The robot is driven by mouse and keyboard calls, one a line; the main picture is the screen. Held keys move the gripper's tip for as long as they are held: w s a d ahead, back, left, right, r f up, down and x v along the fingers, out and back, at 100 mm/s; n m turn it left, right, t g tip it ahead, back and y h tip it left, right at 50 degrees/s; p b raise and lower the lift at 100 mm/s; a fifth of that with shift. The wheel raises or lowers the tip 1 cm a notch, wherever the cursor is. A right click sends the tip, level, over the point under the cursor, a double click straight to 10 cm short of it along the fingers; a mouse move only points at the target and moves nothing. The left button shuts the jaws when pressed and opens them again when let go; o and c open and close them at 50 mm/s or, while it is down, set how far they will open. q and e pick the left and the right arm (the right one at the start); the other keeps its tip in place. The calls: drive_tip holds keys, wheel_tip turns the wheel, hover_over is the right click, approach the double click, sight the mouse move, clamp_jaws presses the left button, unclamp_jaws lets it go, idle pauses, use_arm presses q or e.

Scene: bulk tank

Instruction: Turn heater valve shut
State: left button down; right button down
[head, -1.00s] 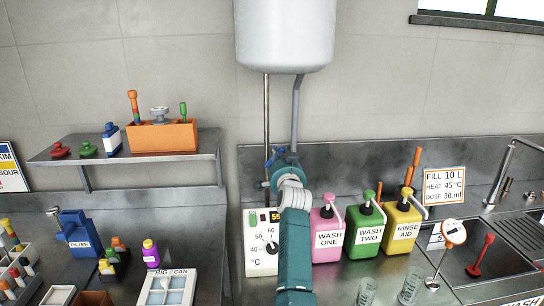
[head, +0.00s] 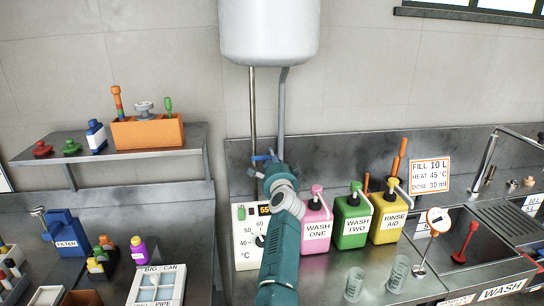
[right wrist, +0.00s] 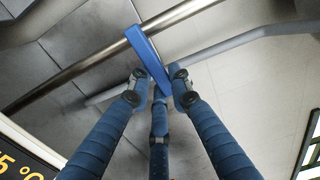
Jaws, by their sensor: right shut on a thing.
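The heater valve's blue lever (head: 261,157) sits on the pipes below the white heater tank (head: 268,30) in the head view. It lies about level there and is partly covered by my gripper. My right gripper (head: 272,163) reaches up to it from below and is shut on it. In the right wrist view the blue lever (right wrist: 148,52) runs at a slant, its lower end between the fingertips of my right gripper (right wrist: 160,85). The valve body is mostly hidden. My left gripper is not in view.
The heater's control panel (head: 247,250) stands behind my right arm. Close on its right are the pink (head: 317,228), green (head: 352,225) and yellow (head: 391,220) pump bottles. Two glasses stand in front. A shelf (head: 190,147) with an orange caddy (head: 147,133) is at the left.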

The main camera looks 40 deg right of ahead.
drive_tip(key=shift+w+r+m, duration=0.15)
drive_tip(key=shift+r+m, duration=0.15)
drive_tip(key=shift+m, duration=0.1)
drive_tip(key=c, duration=1.8)
unclamp_jaws()
drive_tip(key=shift+o, duration=1.3)
drive_tip(key=shift+w+f, duration=0.35)
drive_tip(key=shift+f, duration=0.1)
drive_tip(key=v, duration=0.7)
drive_tip(key=shift+s, duration=0.25)
drive_tip(key=shift+a, duration=0.15)
drive_tip(key=shift+c, duration=0.2)
